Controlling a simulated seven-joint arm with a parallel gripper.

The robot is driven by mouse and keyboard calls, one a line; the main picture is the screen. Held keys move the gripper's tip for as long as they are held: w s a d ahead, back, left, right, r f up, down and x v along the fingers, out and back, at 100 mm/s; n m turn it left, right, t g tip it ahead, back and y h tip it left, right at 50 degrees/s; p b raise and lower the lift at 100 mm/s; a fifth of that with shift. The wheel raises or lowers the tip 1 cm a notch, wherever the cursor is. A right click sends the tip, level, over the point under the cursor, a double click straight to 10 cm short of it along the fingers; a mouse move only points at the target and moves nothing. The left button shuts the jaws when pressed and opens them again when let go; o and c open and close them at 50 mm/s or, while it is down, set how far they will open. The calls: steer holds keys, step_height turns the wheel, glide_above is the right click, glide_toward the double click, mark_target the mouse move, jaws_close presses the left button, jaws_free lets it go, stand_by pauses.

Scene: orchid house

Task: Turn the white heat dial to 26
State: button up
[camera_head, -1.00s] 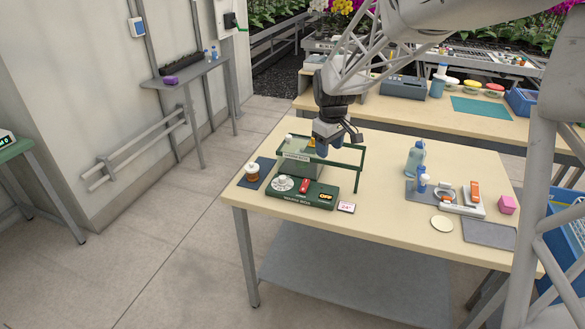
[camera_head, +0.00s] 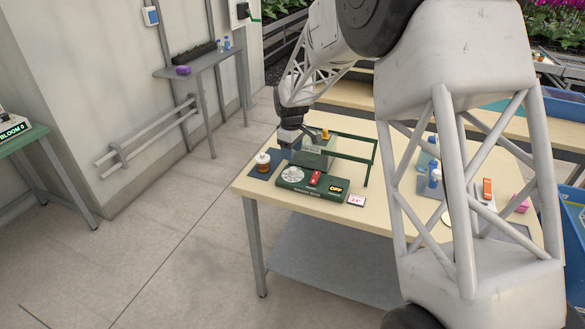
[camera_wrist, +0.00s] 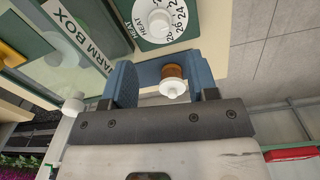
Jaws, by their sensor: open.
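The white heat dial (camera_head: 293,175) is on the front left of the green warm box panel (camera_head: 325,196). In the wrist view the dial's white knob (camera_wrist: 159,18) sits inside a ring of numbers, with 24, 26 and 28 legible; its pointer setting is unclear. My gripper (camera_head: 289,138) is above and behind the dial, near the left end of the box. In the wrist view my gripper (camera_wrist: 163,70) is open, its blue fingers apart from the knob. An amber bottle with a white cap (camera_wrist: 173,82) shows between the fingers, apparently below them.
A red switch (camera_head: 315,178) and a dark display reading OFF (camera_head: 336,189) sit right of the dial. A card reading 24° (camera_head: 356,200) lies beside the panel. The amber bottle stands on a dark mat (camera_head: 259,173) at left. A green rail (camera_head: 345,156) stands over the box.

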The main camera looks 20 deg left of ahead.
mark_target(293, 168)
steer(key=shift+f, duration=0.15)
steer(key=shift+w+d+f, duration=0.1)
steer(key=shift+f, duration=3.65)
steer(key=shift+c, duration=0.4)
steer(key=c, duration=0.9)
steer(key=shift+o, duration=0.2)
